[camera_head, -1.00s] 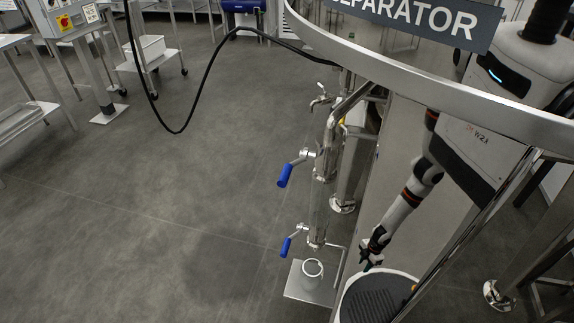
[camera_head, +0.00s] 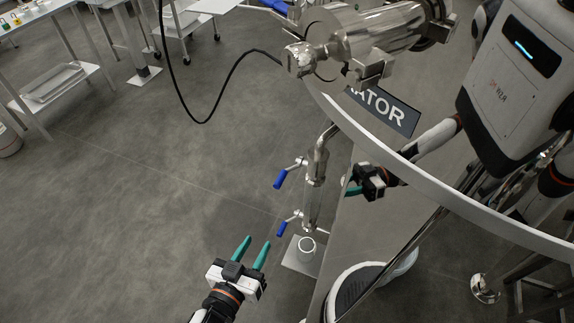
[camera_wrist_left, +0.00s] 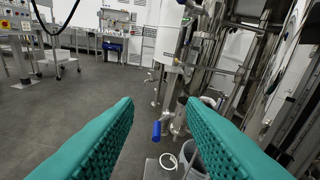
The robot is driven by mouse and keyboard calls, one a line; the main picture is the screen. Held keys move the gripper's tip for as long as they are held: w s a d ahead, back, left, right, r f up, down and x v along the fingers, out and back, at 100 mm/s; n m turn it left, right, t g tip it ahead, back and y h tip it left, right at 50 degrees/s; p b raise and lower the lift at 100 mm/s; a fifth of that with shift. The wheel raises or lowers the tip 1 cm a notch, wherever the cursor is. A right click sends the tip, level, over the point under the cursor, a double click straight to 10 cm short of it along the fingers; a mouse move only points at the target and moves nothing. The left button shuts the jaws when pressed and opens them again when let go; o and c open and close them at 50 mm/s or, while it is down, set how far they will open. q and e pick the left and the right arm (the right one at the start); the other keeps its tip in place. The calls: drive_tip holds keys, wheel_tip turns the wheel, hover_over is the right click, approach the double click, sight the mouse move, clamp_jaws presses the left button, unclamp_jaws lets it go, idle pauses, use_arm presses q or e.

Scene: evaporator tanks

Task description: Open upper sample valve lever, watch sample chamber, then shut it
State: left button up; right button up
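The upper sample valve lever, with a blue handle (camera_head: 280,179), sticks out left from the sample pipe on the tank and slants downward. A second blue lever (camera_head: 282,229) sits below it. The clear sample chamber (camera_head: 313,206) runs upright between the two valves. My left gripper (camera_head: 254,248) is open and empty, low and left of the lower lever, apart from both. In the left wrist view its teal fingers (camera_wrist_left: 160,115) are spread, and one blue handle (camera_wrist_left: 156,131) shows between them; I cannot tell which lever it is. My right gripper is out of view.
A small cup (camera_head: 306,245) stands on a metal plate (camera_head: 296,262) under the chamber. The polished tank wall mirrors my body and an arm. A metal fitting (camera_head: 385,30) and the tank rim lie above. A black hose (camera_head: 232,72) hangs at the back.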

use_arm(q)
drive_tip(key=t+p, duration=0.1)
drive_tip(key=t, duration=0.1)
approach(278, 181)
drive_tip(key=s, duration=0.2)
drive_tip(key=shift+h, duration=0.3)
drive_tip(key=p+x, duration=0.1)
drive_tip(key=x, duration=0.2)
drive_tip(key=p+x, duration=0.1)
drive_tip(key=x, duration=0.3)
drive_tip(key=a+p+x, duration=0.1)
drive_tip(key=x, duration=0.2)
drive_tip(key=shift+w+d+f, duration=0.15)
drive_tip(key=shift+w+f, duration=0.25)
drive_tip(key=shift+w, duration=0.15)
drive_tip(key=shift+w+d, duration=0.2)
drive_tip(key=shift+w, duration=0.3)
drive_tip(key=shift+f, duration=0.1)
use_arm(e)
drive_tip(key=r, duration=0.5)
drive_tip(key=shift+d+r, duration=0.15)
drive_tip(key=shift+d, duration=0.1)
use_arm(q)
clamp_jaws()
